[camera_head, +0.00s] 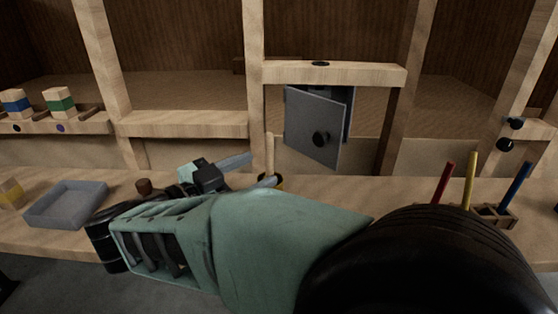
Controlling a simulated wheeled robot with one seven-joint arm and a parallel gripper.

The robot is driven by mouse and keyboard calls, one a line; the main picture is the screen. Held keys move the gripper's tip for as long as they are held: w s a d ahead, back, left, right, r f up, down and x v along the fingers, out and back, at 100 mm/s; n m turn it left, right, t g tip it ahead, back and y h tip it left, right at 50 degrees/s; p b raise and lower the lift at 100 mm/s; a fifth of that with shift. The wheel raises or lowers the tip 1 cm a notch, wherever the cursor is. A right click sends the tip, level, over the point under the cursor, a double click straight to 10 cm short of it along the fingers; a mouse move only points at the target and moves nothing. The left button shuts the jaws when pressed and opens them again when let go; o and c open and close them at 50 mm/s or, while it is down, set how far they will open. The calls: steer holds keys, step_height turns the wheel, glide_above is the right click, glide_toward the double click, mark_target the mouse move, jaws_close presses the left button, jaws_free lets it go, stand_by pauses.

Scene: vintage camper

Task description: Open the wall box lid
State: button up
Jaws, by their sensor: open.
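The wall box lid (313,125) is a grey panel with a round black knob (320,139). It stands ajar, swung out at an angle from the grey box (350,112), whose dark inside shows in a gap above and behind the lid. The lid hides most of the box. My gripper (261,169) is open, left of the lid and below it in the picture, apart from it. Nothing shows clasped between its fingers. My green arm hides part of the counter.
An upright wooden stick (269,152) stands close by my fingertips. A grey tray (66,204) lies on the counter at left. Coloured sticks stand in a wooden rack (492,214) at right. Wooden posts and a crossbar (334,73) frame the box.

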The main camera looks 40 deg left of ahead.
steer(key=shift+s+a, duration=0.1)
steer(key=shift+s, duration=0.45)
